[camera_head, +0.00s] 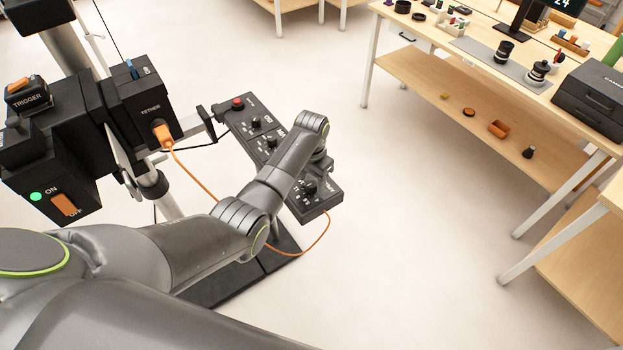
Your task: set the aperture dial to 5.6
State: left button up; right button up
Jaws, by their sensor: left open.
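A black control panel (240,117) on a bracket slants from upper left to lower right in the middle of the view. It carries a red button (237,103) and dark knobs, among them an upper knob (256,122), a middle knob (272,142) and a lower knob (309,187) at its near end. The small lettering is too small to read surely, so I cannot tell the aperture setting. My left gripper (318,170) is open, low over the panel just above the lower knob. My wrist partly hides it and the panel's middle; contact is unclear. My right gripper is out of view.
A black camera rig (60,140) with a trigger box and ON/OFF switch stands at left. An orange cable (184,172) loops from its tether box below the panel. A wooden table (415,75) with props stands at right. Open floor (420,200) lies between.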

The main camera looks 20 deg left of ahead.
pick_arm(q)
jog(key=shift+f, duration=0.4)
jog(key=c, duration=1)
jog(key=shift+r+n+p, duration=0.15)
jog(key=shift+n+p, duration=0.3)
jog(key=shift+n, duration=0.05)
jog(key=shift+n+p, duration=0.65)
jog(key=shift+n, duration=0.45)
jog(key=shift+n+p, duration=0.85)
jog(key=shift+n, duration=1.45)
